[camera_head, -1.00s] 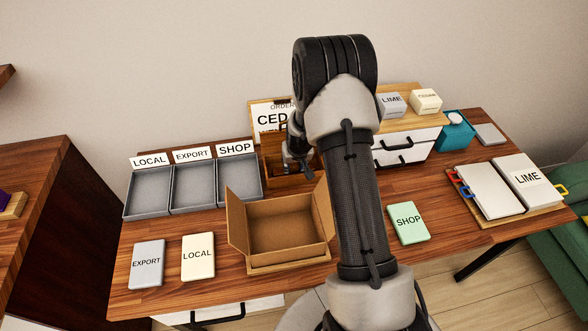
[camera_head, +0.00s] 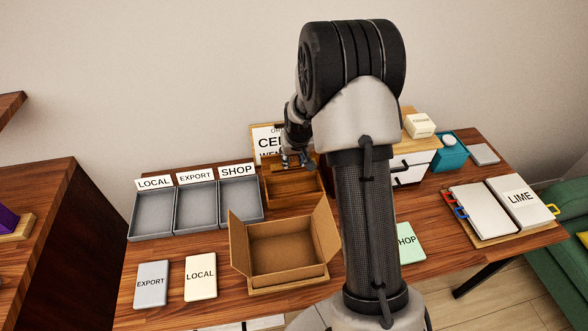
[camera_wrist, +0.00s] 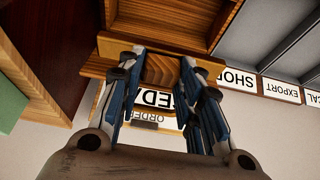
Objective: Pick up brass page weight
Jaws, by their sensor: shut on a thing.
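My gripper (camera_head: 297,162) is above the back part of the open wooden box (camera_head: 293,203), in front of the order sign. In the wrist view, my gripper's blue-and-grey fingers (camera_wrist: 158,66) are shut on a golden-brown block with a chevron-like sheen, which I take to be the brass page weight (camera_wrist: 160,69). Its far side is hidden, and it cannot be made out in the head view. The box's inside shows at the top of the wrist view and looks empty where visible.
The order sign (camera_head: 265,140) stands behind the box. Grey trays (camera_head: 195,234) labelled LOCAL, EXPORT and SHOP are at left. An open cardboard box (camera_head: 288,284) is in front. A teal container (camera_head: 450,158) is at right. My arm hides the table's middle right.

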